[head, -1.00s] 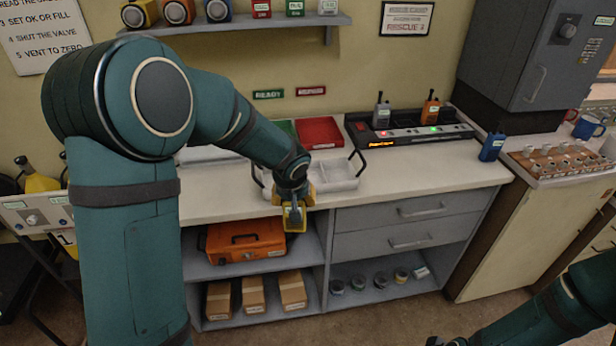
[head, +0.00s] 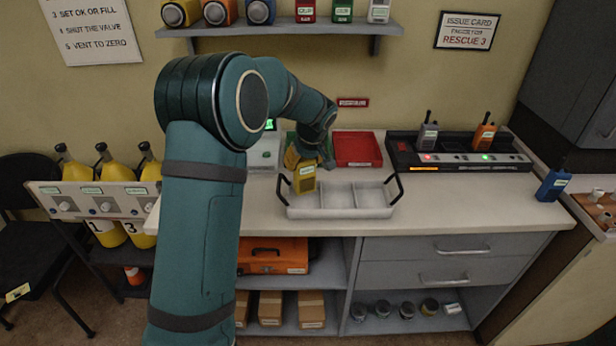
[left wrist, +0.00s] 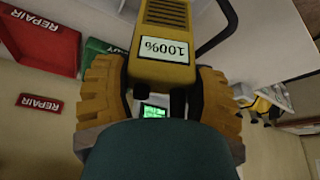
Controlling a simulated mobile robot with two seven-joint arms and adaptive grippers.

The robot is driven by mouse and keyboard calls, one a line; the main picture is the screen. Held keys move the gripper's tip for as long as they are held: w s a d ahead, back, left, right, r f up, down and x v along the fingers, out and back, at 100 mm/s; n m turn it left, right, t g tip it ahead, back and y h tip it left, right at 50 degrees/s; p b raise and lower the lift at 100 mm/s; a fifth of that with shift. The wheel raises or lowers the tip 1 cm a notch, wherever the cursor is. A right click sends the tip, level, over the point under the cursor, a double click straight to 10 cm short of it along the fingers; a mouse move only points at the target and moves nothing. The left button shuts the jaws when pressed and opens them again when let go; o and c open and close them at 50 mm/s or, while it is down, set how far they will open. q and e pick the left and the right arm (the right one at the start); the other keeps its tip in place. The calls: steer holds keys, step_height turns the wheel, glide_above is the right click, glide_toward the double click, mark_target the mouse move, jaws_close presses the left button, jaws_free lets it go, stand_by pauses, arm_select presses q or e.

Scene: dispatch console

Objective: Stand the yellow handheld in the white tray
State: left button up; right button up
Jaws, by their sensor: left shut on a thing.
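The yellow handheld (head: 304,183) is upright in my left gripper (head: 305,162), at the left compartment of the white tray (head: 340,213). I cannot tell whether its lower end touches the tray floor. In the left wrist view, the handheld (left wrist: 162,52) sits between the two yellow finger pads of the left gripper (left wrist: 163,88), its "100%" label facing the camera. The tray has three compartments and two black handles; the middle and right compartments look empty. My right gripper is out of view.
Behind the tray lie a red repair tray (head: 357,149) and a mostly hidden green tray. A charger dock (head: 455,158) at the back right holds a grey handheld (head: 428,133) and an orange one (head: 484,134). A blue handheld (head: 553,185) stands at the counter's right end.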

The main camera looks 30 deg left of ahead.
mark_target(305, 173)
arm_select(q)
step_height(305, 173, down, 5)
steer(key=shift+r, duration=0.1)
steer(key=shift+b, duration=0.35)
steer(key=o, duration=1.3)
steer(key=shift+r, duration=0.1)
steer(key=p+v, duration=0.1)
steer(key=v, duration=1.1)
